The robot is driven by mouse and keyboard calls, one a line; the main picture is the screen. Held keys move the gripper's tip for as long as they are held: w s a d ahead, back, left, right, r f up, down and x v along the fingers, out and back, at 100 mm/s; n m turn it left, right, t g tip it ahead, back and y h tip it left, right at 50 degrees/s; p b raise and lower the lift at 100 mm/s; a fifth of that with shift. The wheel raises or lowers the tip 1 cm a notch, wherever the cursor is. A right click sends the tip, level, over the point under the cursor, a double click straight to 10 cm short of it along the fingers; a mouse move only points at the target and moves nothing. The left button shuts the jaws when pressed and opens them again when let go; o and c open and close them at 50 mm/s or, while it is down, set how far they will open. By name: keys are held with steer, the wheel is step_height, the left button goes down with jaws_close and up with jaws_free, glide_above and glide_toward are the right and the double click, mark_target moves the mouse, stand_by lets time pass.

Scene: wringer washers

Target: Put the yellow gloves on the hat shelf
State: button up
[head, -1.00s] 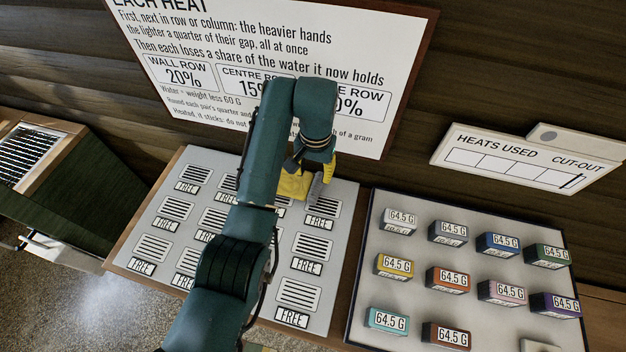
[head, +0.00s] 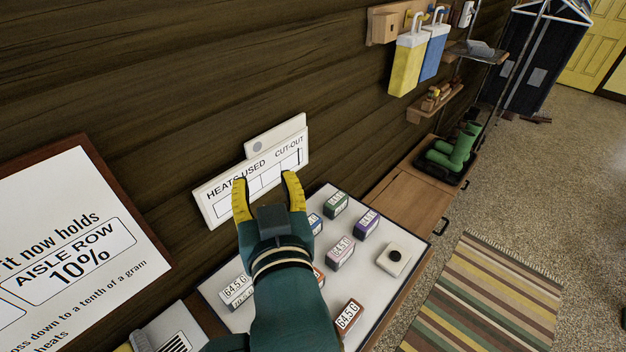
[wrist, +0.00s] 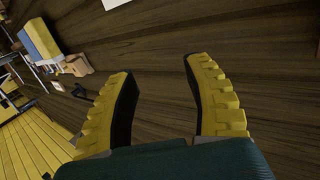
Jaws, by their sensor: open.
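My gripper (head: 268,198) is open and empty, in front of the dark plank wall by the heats-used sign. Its yellow ribbed fingers with black inner pads also show in the wrist view (wrist: 165,105). A yellow item (head: 405,66) hangs from a wooden peg rail at the upper right, beside a blue one; I cannot tell whether it is the gloves. A small shelf (head: 470,52) to its right carries a grey thing; I cannot tell whether this is the hat shelf. My gripper is well left of both.
A pale board (head: 398,284) with several labelled blocks lies below my gripper. A wooden cabinet (head: 405,195) bears green boots (head: 460,150) in a dark tray. A small shelf (head: 435,102) with little items juts out below the hanging things. A striped rug (head: 490,300) lies on open floor.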

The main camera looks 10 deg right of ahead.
steer(key=s+d+r+m+t+h, duration=0.1)
steer(key=s+d+r+t, duration=0.3)
steer(key=s+d+r, duration=0.4)
steer(key=shift+s+d+h, duration=0.2)
steer(key=shift+s+h, duration=0.15)
steer(key=shift+h, duration=0.25)
steer(key=o, duration=0.4)
steer(key=s, duration=0.1)
steer(key=s+d+r+t, duration=0.1)
steer(key=s+r+h, duration=0.1)
steer(key=shift+d+m, duration=0.25)
steer(key=shift+m, duration=0.15)
steer(key=shift+w+r, duration=0.1)
